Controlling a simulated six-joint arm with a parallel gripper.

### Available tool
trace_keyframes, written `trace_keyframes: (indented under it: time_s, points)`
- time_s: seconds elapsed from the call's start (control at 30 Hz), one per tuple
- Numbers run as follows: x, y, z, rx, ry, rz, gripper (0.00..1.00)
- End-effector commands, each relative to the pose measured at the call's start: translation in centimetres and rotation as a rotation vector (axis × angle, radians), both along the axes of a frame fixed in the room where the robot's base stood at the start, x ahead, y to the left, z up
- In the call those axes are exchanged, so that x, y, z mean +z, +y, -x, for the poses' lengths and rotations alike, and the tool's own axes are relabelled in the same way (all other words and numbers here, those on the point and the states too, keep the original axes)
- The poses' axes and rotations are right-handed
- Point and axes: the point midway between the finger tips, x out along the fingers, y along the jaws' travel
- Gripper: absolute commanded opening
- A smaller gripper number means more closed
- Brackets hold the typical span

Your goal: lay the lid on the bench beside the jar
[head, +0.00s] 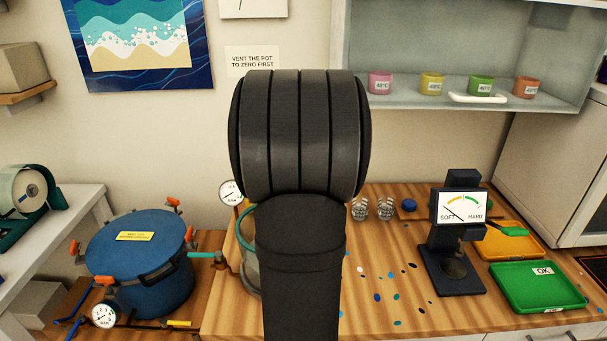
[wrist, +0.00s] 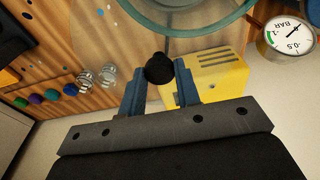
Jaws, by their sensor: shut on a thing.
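My gripper (wrist: 159,82) has its blue fingers shut on the black knob (wrist: 159,67) of the lid. The lid (wrist: 118,48) is a clear, see-through disc, seen around and beyond the knob in the wrist view. The jar's teal rim (wrist: 236,16) curves across the top of that view, and I cannot tell how far the lid is from it. In the head view the jar (head: 250,265) stands on the bench (head: 375,255), mostly hidden behind my arm; the gripper and lid are hidden there too.
A yellow boxy unit (wrist: 218,76) and a dial gauge (wrist: 287,37) are close by the jar. A blue pot (head: 140,265) stands at left. Small glass cups (head: 372,208), a hardness tester (head: 453,240) and a green tray (head: 538,288) are at right. Bench with coloured spots lies between.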

Motion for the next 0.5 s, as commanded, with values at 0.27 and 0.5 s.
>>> trace_keyframes:
  time_s: [0.27, 0.5]
  points:
    - [0.9, -4.1, 2.2, -0.167, -0.004, 0.001, 0.00]
    - [1.2, -8.8, 6.1, -0.412, -0.004, 0.002, 0.00]
